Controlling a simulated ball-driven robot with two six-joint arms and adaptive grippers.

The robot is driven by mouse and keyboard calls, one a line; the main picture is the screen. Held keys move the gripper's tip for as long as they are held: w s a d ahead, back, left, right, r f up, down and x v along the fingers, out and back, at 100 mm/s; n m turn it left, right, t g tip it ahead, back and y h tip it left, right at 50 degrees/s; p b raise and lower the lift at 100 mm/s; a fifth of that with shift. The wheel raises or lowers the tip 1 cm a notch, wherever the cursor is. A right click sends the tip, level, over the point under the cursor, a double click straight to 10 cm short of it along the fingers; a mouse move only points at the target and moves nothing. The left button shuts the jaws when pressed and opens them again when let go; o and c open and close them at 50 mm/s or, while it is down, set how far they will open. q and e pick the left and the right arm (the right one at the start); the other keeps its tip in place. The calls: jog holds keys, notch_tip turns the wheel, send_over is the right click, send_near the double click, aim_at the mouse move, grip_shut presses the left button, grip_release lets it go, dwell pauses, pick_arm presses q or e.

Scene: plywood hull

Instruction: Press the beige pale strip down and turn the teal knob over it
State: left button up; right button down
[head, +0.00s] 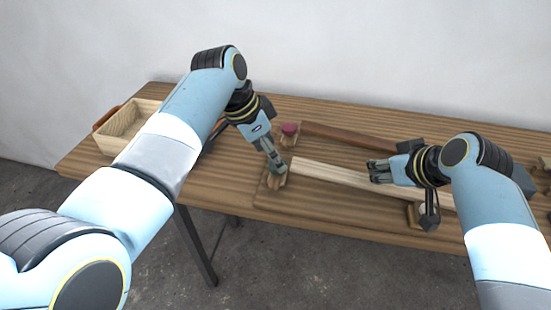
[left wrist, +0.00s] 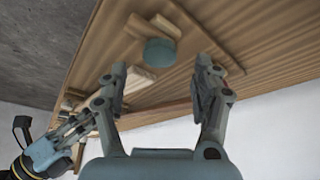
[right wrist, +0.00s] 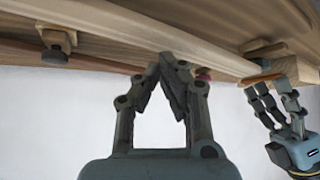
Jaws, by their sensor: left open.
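The beige pale strip (head: 325,174) lies lengthwise on the board; its end also shows in the left wrist view (left wrist: 140,79). The teal knob (left wrist: 160,52) is on a small wooden block by the strip's left end. My left gripper (head: 278,168) is open there, its fingers on either side of the knob in the left wrist view (left wrist: 162,88); it hides the knob in the head view. My right gripper (head: 371,171) is over the strip's middle, its fingertips together and empty in the right wrist view (right wrist: 166,65). Contact with the strip cannot be told.
A reddish-brown strip (head: 350,138) with a dark red knob (head: 289,128) lies behind the pale one. A wooden box (head: 125,122) stands at the table's left end. A dark knob (right wrist: 54,40) shows in the right wrist view. Bare tabletop (head: 225,180) lies left of the board.

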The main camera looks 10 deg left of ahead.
aim_at(276, 174)
pick_arm(q)
jog(key=shift+x, duration=1.95)
jog(key=c, duration=1.2)
pick_arm(e)
jog(key=shift+f, duration=0.15)
jog(key=shift+f, duration=0.65)
jog(key=shift+s+f, duration=0.1)
pick_arm(q)
jog(key=o, duration=1.2)
